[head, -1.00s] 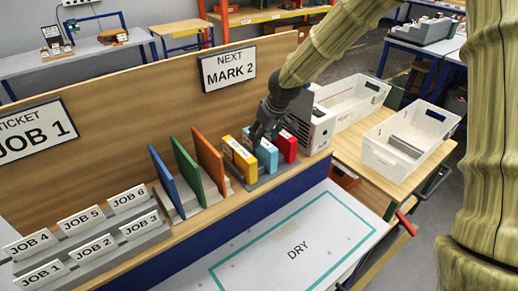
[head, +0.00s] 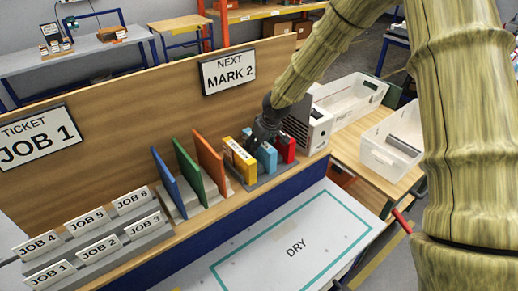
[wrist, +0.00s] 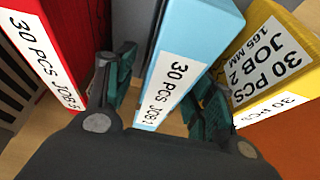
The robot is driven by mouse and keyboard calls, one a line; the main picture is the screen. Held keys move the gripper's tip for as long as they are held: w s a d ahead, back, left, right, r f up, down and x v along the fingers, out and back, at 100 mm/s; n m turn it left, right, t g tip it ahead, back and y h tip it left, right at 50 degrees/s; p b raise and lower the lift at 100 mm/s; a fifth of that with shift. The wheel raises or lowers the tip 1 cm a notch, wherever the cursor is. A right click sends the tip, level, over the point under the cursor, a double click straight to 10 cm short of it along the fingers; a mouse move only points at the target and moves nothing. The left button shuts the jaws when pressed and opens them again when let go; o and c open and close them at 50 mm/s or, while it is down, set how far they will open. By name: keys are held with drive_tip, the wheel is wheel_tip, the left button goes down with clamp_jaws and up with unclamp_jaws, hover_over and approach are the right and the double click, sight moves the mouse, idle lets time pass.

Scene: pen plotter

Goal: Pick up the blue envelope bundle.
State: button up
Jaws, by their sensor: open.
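The light blue envelope bundle (head: 267,156) stands in a rack on the bench shelf, between a yellow bundle (head: 239,159) and a red bundle (head: 285,147). In the wrist view the blue bundle (wrist: 187,60) has a white label reading "30 PCS JOB" with a digit I cannot read surely. My gripper (head: 262,140) is over it in the head view, hiding part of it. In the wrist view my open gripper (wrist: 165,95) has one finger on each side of the blue bundle. I cannot tell whether the fingers touch it.
The red (wrist: 45,50) and yellow (wrist: 270,65) bundles stand close on either side of my fingers. Blue, green and orange boards (head: 208,156) stand to the left. A white machine (head: 308,126) stands to the right, behind the red bundle. The backboard (head: 130,100) rises behind.

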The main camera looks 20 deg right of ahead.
drive_tip(key=shift+w+f, duration=0.1)
drive_tip(key=shift+f, duration=0.05)
drive_tip(key=shift+c, duration=0.2)
clamp_jaws()
